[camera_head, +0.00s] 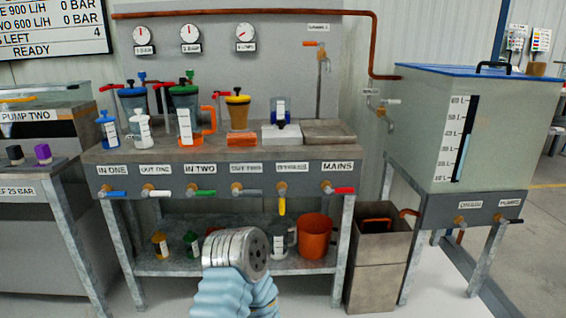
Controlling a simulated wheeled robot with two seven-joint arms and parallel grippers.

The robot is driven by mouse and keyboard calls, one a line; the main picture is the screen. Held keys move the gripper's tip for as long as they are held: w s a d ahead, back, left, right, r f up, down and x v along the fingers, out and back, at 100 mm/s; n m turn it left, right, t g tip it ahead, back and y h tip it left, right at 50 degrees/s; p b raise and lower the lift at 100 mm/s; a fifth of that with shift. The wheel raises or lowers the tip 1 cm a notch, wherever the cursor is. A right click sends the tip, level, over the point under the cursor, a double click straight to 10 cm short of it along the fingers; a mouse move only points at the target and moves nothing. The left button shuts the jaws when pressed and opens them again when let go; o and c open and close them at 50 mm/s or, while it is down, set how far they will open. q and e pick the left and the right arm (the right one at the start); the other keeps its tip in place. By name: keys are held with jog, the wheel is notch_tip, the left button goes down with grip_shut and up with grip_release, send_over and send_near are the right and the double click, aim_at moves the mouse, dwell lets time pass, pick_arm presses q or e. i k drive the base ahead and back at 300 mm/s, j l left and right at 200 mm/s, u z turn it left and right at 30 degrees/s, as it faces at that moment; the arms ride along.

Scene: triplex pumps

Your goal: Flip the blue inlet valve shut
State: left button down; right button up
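The blue valve lever (115,194) sits on the front panel of the middle bench, at the far left under the label "IN ONE" (113,170). It lies about level and points right from its fitting. One arm of mine, with a light blue sleeve and a round metal end, rises from the bottom centre, below and right of the lever and well apart from it. No fingers show on it, and I cannot tell which arm it is. Neither gripper is in view.
Along the same panel are a white lever (158,193), a green lever (200,192), a yellow lever (282,206) pointing down and a red lever (343,190). Bottles and cups stand on the benchtop. An orange bucket (313,237) is on the shelf. A tank (425,120) stands right.

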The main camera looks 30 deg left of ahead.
aim_at(117, 194)
jog(key=u, duration=1.3)
jog(key=i+j+u, duration=0.2)
jog(key=u, duration=0.15)
jog(key=i+j+u, duration=0.1)
jog(key=i+u, duration=0.3)
